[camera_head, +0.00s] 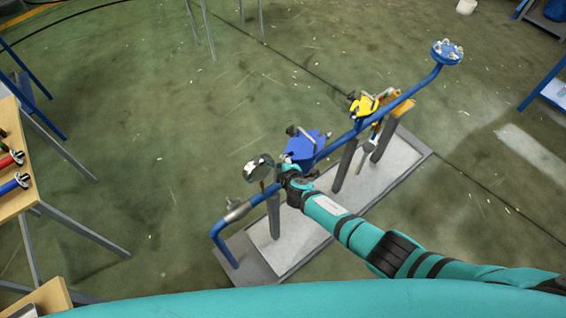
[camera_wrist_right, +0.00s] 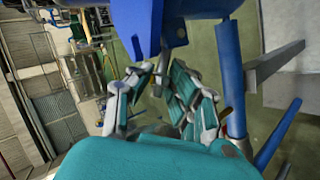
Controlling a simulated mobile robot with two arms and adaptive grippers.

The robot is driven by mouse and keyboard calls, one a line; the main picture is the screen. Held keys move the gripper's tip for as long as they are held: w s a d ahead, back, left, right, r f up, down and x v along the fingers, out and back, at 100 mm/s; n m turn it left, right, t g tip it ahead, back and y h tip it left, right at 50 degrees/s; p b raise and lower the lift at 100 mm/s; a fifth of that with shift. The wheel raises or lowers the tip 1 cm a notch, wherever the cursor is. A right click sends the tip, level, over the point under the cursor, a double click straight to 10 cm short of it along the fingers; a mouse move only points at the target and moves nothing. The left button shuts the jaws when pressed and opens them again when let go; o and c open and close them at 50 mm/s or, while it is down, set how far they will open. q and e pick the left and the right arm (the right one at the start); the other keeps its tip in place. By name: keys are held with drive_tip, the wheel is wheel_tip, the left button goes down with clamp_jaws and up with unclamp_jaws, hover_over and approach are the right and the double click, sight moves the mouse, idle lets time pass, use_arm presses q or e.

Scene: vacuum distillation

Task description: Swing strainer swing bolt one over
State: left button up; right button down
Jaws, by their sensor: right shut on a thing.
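The strainer (camera_head: 304,147) is a blue body on the blue pipe, with a dark handle-like part on top. Its blue flank (camera_wrist_right: 150,22) fills the top of the right wrist view. My right gripper (camera_head: 284,175) is at the near left side of the strainer, close below it. In the right wrist view its fingers (camera_wrist_right: 168,98) are drawn together just under the blue body. It is shut on a small part, apparently the swing bolt, which the fingers and the strainer hide. My left gripper is not in view.
A round metallic disc (camera_head: 259,168) stands left of my right gripper. A yellow valve (camera_head: 366,105) sits farther along the blue pipe (camera_head: 407,96). Grey posts carry the pipe above a pale base plate (camera_head: 401,158). A wooden table (camera_head: 16,198) with tools is at left; open floor surrounds the rig.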

drive_tip(key=c, duration=1.4)
unclamp_jaws()
